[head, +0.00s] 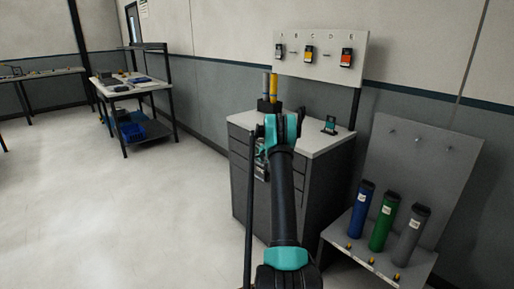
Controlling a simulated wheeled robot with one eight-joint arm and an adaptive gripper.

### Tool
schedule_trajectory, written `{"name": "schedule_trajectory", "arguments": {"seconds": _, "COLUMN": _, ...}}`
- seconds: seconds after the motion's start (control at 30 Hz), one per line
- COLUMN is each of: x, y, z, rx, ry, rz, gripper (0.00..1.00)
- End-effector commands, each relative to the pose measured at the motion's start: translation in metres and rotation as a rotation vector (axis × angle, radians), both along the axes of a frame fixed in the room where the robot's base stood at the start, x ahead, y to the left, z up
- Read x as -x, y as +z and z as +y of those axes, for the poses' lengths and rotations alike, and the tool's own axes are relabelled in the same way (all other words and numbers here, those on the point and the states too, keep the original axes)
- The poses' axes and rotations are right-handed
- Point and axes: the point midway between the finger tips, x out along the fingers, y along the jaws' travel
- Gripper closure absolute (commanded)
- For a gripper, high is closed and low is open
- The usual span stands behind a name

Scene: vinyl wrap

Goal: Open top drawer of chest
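The chest (318,190) is a dark grey cabinet with a white top, standing against the wall right of centre in the head view. Its drawer fronts face left towards the open floor. The top drawer (238,133) is the uppermost front, just under the white top, and looks flush with the fronts below. My arm reaches up in front of the chest and hides the right part of the drawer fronts. My gripper (261,165) is partly seen behind the arm's teal joint, close in front of the drawer fronts. Its fingers are too small and covered to tell their state or any contact.
On the chest top stand a dark holder with grey and yellow tubes (273,88) and a small teal-marked item (330,124). A sloped rack (335,238) with blue, green and grey rolls stands at right. The floor (120,220) at left is clear.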

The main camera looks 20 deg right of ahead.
Motion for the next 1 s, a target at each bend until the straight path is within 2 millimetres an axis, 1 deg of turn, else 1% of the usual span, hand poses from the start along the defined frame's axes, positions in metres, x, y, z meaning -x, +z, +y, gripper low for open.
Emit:
{"name": "schedule_trajectory", "arguments": {"seconds": 0.07, "x": 0.000, "y": 0.000, "z": 0.000, "rx": 0.000, "ry": 0.000, "rz": 0.000, "gripper": 0.69}}
{"name": "schedule_trajectory", "arguments": {"seconds": 0.1, "x": 0.000, "y": 0.000, "z": 0.000, "rx": 0.000, "ry": 0.000, "rz": 0.000, "gripper": 0.72}}
{"name": "schedule_trajectory", "arguments": {"seconds": 0.33, "x": 0.000, "y": 0.000, "z": 0.000, "rx": 0.000, "ry": 0.000, "rz": 0.000, "gripper": 1.00}}
{"name": "schedule_trajectory", "arguments": {"seconds": 0.77, "x": 0.001, "y": 0.000, "z": 0.001, "rx": 0.001, "ry": 0.000, "rz": 0.000, "gripper": 1.00}}
{"name": "schedule_trajectory", "arguments": {"seconds": 0.87, "x": 0.002, "y": 0.000, "z": 0.004, "rx": 0.001, "ry": 0.000, "rz": 0.000, "gripper": 1.00}}
{"name": "schedule_trajectory", "arguments": {"seconds": 1.0, "x": 0.006, "y": 0.000, "z": 0.017, "rx": 0.001, "ry": 0.001, "rz": 0.000, "gripper": 1.00}}
